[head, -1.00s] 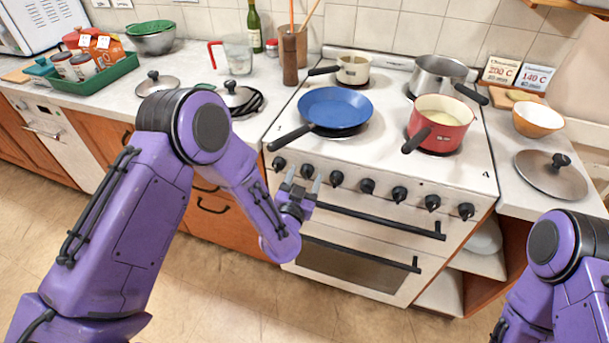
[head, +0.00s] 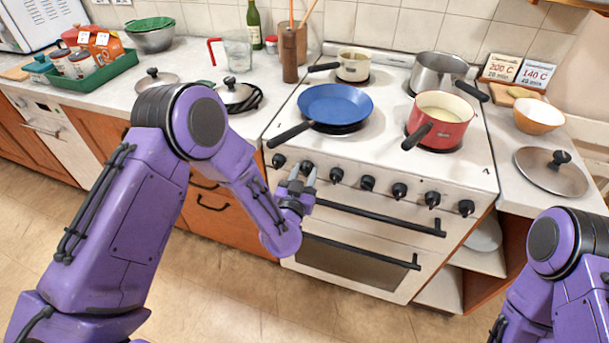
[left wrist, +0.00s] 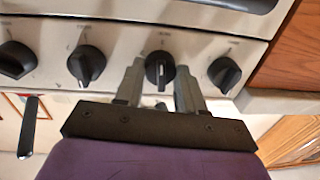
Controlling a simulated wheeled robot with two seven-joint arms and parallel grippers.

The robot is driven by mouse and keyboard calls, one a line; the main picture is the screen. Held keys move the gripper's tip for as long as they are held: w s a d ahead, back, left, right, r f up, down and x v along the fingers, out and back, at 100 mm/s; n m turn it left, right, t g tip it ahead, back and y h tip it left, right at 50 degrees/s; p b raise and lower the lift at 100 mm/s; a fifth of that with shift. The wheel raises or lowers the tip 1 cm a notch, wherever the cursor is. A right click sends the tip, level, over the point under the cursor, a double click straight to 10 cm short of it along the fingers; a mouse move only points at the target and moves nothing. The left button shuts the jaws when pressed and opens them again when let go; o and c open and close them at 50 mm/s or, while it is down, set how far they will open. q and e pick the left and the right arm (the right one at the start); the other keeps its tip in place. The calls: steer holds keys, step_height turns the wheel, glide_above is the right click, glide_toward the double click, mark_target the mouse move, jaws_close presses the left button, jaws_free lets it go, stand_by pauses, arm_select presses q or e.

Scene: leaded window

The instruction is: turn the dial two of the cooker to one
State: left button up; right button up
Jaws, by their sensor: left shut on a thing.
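The white cooker (head: 330,198) has a row of several black dials along its front panel. Dial two (head: 307,167) is second from the left in the head view, partly hidden by my left gripper (head: 302,174). In the left wrist view, dial two (left wrist: 160,70) sits between the two grey fingers of my left gripper (left wrist: 160,88), which is shut on it. Its ridge runs about vertical in that view, with a pale mark on it. Dial one (left wrist: 224,73) is on its right there. My right arm shows at lower right in the head view, its gripper out of sight.
A blue pan (head: 335,104) sits on the hob above dial two, its black handle reaching over the front edge. A red saucepan (head: 441,120) stands front right. The oven handle (head: 380,219) runs below the dials. The floor before the cooker is clear.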

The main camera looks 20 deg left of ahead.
arm_select(q)
steer(key=n+b, duration=0.1)
steer(key=n, duration=0.5)
steer(key=n+b, duration=0.1)
steer(key=n, duration=0.4)
steer(key=shift+g+h+b, duration=0.3)
steer(key=shift+b, duration=0.05)
steer(key=n+b, duration=0.2)
steer(key=n, duration=0.3)
steer(key=shift+a+f+h, duration=0.1)
steer(key=shift+h, duration=0.2)
steer(key=n+b, duration=0.2)
steer(key=n, duration=0.3)
steer(key=shift+h, duration=0.3)
steer(key=o, duration=1)
steer(key=shift+o, duration=0.2)
